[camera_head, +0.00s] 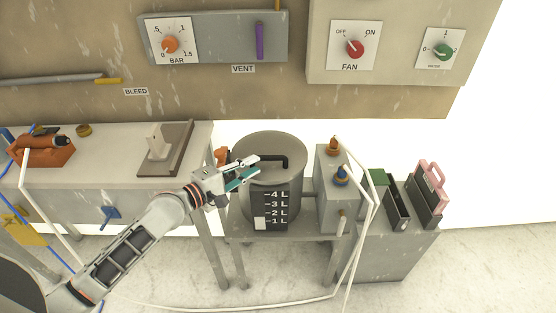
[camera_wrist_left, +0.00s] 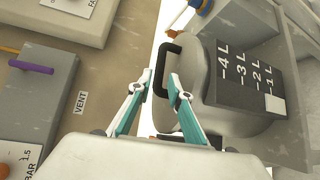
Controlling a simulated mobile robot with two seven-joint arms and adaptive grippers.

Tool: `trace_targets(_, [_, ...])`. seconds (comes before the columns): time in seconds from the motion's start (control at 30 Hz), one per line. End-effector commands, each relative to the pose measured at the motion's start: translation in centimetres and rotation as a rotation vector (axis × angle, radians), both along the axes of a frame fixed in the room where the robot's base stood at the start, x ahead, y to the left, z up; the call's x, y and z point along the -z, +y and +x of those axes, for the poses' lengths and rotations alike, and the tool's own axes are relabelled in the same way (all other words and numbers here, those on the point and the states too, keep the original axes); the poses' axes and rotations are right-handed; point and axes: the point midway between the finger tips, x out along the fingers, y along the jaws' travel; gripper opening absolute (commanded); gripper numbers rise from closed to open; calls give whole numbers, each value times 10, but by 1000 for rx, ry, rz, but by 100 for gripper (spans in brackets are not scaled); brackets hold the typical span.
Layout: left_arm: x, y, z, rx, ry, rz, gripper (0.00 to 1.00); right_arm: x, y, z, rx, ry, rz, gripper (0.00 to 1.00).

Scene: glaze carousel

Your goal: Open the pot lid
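The grey pot (camera_head: 246,203) stands on a small metal stand, with a black litre scale on its front. Its round grey lid (camera_head: 292,143) lies flat on top and looks closed. The lid has a black bar handle (camera_head: 284,160), which also shows in the left wrist view (camera_wrist_left: 171,48). My left gripper (camera_head: 258,165) is at the left part of the lid, close to the handle. In the left wrist view its fingertips (camera_wrist_left: 160,78) are apart, with the handle between or just beyond them. I cannot tell whether they touch it. My right gripper is not in view.
A grey box with orange and blue fittings (camera_head: 341,173) stands close right of the pot, with a white hose. A workbench (camera_head: 105,163) is at the left. Panels with a BAR dial (camera_head: 170,44), purple VENT lever (camera_head: 259,40) and FAN knob (camera_head: 354,48) are behind.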

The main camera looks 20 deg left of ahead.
Motion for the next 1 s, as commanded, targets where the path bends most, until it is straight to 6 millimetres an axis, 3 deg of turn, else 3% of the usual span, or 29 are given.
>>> trace_targets(0.4, [9, -29, 51, 0, -2, 2, 19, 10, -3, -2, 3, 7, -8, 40])
trace_targets(0.83, [10, -35, 59, 1, -2, 4, 19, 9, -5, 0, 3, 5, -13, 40])
trace_targets(0.9, [10, -35, 59, 1, -2, 4, 1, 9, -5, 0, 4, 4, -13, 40])
trace_targets(1.0, [10, -35, 59, 1, -2, 4, 0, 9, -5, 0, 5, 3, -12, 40])
